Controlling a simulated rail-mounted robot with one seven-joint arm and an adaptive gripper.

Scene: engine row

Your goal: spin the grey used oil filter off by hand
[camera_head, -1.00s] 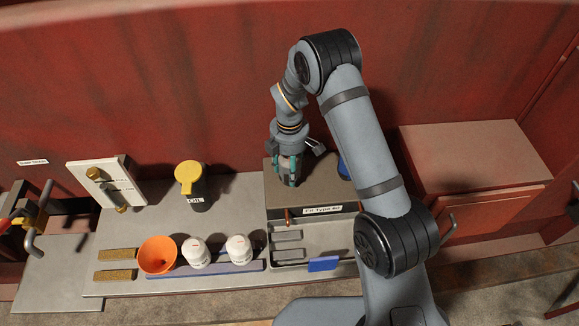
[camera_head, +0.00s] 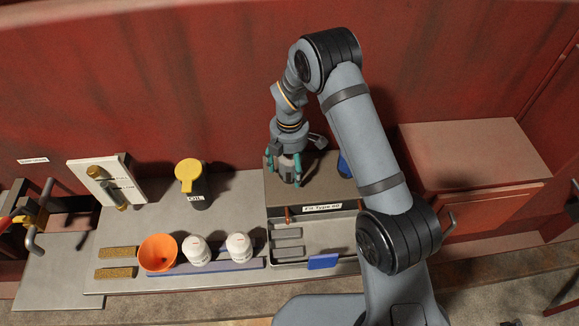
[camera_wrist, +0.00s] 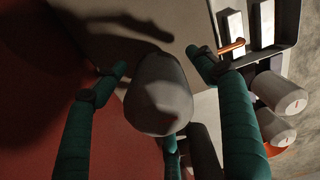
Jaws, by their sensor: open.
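The grey used oil filter (camera_wrist: 158,98) stands on the engine block (camera_head: 312,193), its rounded end toward the wrist camera. In the head view it is mostly hidden by my gripper (camera_head: 284,180). My gripper is open directly over the filter, with teal fingers spread around it. In the wrist view the fingers of my gripper (camera_wrist: 157,62) stand left, right and below the filter, with visible gaps at the left and right. Whether the lower finger touches the filter is hard to tell.
A black oil jug (camera_head: 196,190) with a yellow cap is behind. A copper handle (camera_head: 288,215) juts from the block's front above a tray (camera_head: 290,255).

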